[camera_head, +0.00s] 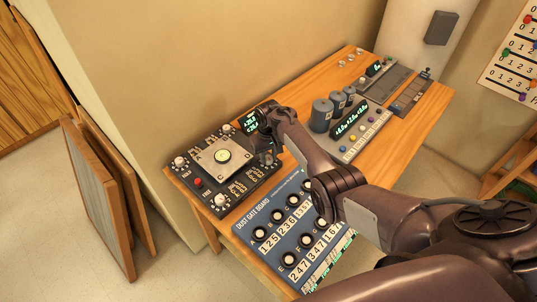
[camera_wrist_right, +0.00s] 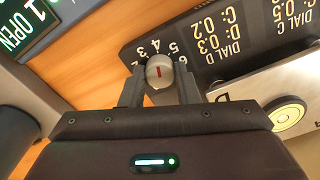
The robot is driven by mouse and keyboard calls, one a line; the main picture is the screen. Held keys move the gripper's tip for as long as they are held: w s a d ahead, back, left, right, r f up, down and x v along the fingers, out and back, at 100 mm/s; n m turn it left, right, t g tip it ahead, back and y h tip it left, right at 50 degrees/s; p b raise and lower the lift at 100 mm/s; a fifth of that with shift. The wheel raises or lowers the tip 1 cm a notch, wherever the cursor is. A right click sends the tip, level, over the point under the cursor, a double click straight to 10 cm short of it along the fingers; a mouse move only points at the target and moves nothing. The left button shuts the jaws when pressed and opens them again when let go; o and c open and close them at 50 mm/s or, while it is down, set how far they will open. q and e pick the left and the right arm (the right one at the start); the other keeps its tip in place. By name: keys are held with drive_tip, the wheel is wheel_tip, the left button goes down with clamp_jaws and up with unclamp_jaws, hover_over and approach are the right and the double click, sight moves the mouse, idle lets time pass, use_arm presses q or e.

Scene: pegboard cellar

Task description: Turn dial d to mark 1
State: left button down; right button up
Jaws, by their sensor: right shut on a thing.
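My right gripper (camera_wrist_right: 160,92) is shut on a round grey knob, dial d (camera_wrist_right: 159,73), with one finger on each side. The knob has a short red line on its face. Several numbers, 2 to 6 among them, show around its far side; mark 1 is not clear there. In the head view the right gripper (camera_head: 266,155) is at the right corner of the black dial panel (camera_head: 207,194), and it hides that knob. My left gripper is not in view.
Other pale knobs (camera_head: 180,162) stand at the panel's corners around a metal plate (camera_head: 206,158) with a round yellow-green level. A blue dust gate board (camera_head: 243,226) is in front. Grey canisters (camera_head: 321,115) stand to the right on the wooden table (camera_head: 398,150).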

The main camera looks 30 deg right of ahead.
drive_tip(key=n, duration=0.6)
drive_tip(key=shift+w+d+r+n, duration=0.1)
drive_tip(key=shift+w+n, duration=0.05)
drive_tip(key=shift+n, duration=0.15)
drive_tip(key=n+b, duration=0.1)
drive_tip(key=n, duration=0.4)
drive_tip(key=n+b, duration=0.1)
drive_tip(key=n, duration=0.4)
drive_tip(key=shift+n+b, duration=0.35)
drive_tip(key=shift+n, duration=0.05)
drive_tip(key=n+b, duration=0.2)
drive_tip(key=n, duration=0.4)
drive_tip(key=shift+b, duration=0.35)
drive_tip(key=o, duration=1)
drive_tip(key=shift+c, duration=0.2)
